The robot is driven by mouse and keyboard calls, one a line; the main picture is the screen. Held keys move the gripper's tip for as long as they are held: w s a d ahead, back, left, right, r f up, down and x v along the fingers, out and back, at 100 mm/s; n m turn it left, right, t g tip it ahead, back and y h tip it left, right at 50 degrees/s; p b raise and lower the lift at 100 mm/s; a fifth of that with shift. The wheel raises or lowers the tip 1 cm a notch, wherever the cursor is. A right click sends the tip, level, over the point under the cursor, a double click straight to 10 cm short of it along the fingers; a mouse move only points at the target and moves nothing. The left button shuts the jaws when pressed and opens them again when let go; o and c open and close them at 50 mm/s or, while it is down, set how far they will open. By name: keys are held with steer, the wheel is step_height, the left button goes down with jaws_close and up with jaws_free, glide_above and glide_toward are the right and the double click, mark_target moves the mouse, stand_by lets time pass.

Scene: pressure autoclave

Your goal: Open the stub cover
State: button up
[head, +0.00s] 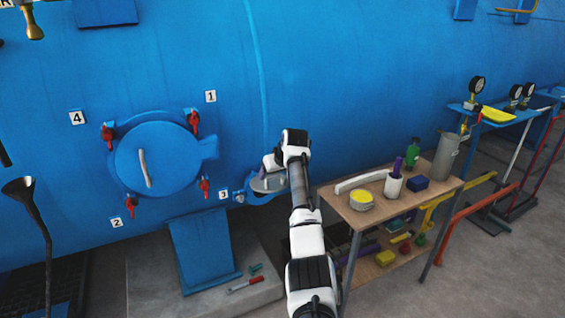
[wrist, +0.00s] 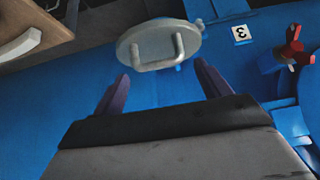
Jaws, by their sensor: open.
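A round grey cover with a U-shaped handle (wrist: 136,52) is in the upper middle of the wrist view, beside a blue fitting on the blue wall. I take it for the stub cover. In the head view the grey cover (head: 268,184) shows low on the tank wall, partly hidden by my gripper. My gripper (wrist: 161,76) is open and empty. Its two purple fingertips are apart, on either side of the handle in the picture and short of it. In the head view my gripper (head: 264,172) is right at the cover; contact cannot be told.
A large round blue hatch (head: 165,165) with red clamps and numbered labels is at left. A red clamp (wrist: 293,52) shows at right in the wrist view. A wooden cart (head: 345,207) with a white mug and tins stands right of my arm.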

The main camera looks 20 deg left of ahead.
steer(key=b+v, duration=0.2)
steer(key=v, duration=0.8)
steer(key=shift+r+b, duration=0.2)
steer(key=shift+b, duration=0.1)
